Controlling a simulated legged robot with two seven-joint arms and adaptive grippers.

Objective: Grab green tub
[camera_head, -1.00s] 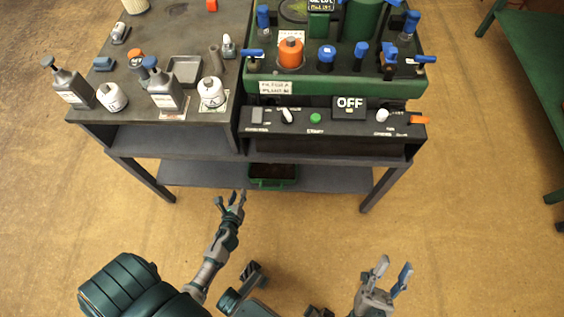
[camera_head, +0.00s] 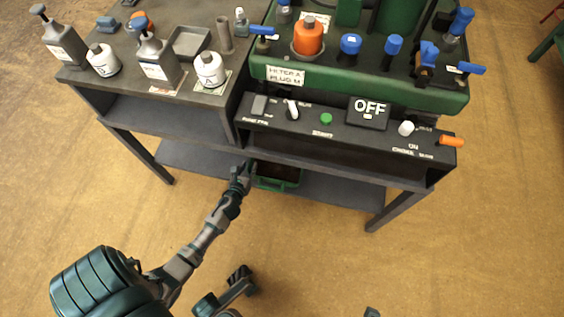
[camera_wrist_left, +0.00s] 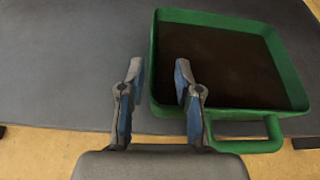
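The green tub (camera_head: 290,184) sits on the low shelf under the bench, with dark contents. In the left wrist view the green tub (camera_wrist_left: 292,75) fills the upper right, with its looped handle at its near side. My left gripper (camera_head: 243,170) is at the shelf's front edge, just left of the tub.
The low grey shelf (camera_head: 190,156) runs under the bench. Above it is a control panel (camera_head: 335,120) with an OFF sign and switches. Bottles and a tray (camera_head: 190,43) stand on the bench top. The bench's front legs (camera_head: 393,212) flank the shelf. The floor in front is clear.

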